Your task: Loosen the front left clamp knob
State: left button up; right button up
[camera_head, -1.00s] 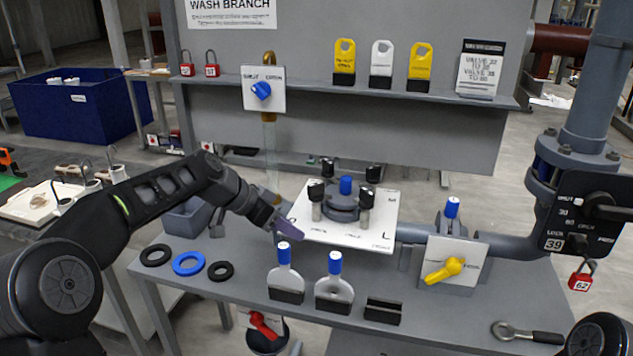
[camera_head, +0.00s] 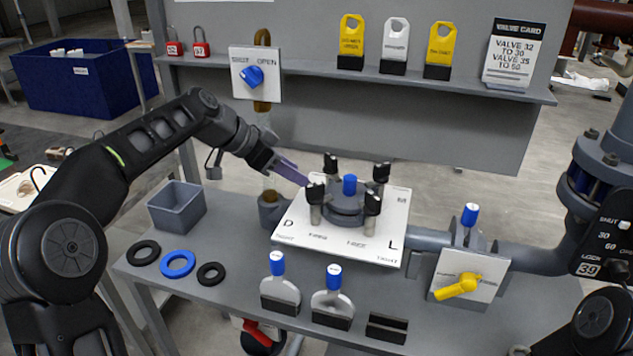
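The filter press (camera_head: 347,197) is a grey round body with a blue cap, on a white plate (camera_head: 290,234) marked D and L. Several black clamp knobs on grey posts stand around it. The front left clamp knob (camera_head: 315,192) is upright at the body's left front. My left gripper (camera_head: 303,180) comes in from the upper left, its purple-grey fingers pointing down right, their tips just behind and left of this knob. I cannot tell whether they touch it, or how far apart the fingers are. Only a black part of my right arm shows at the lower right.
Black and blue rings (camera_head: 178,264) and a grey bin (camera_head: 177,207) are at the left of the bench. Two blue-topped paddles (camera_head: 333,300) stand in front of the plate. A yellow-handled valve (camera_head: 459,286) and pipe lie right. A tag shelf (camera_head: 300,72) runs behind.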

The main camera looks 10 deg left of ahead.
aim_at(314, 185)
pick_arm(q)
jog(key=p+x, duration=0.2)
jog(key=x, duration=0.5)
jog(key=shift+w+d+f, duration=0.2)
jog(key=shift+w+f, duration=0.1)
jog(key=shift+f, duration=0.1)
grip_shut()
dwell(0.4)
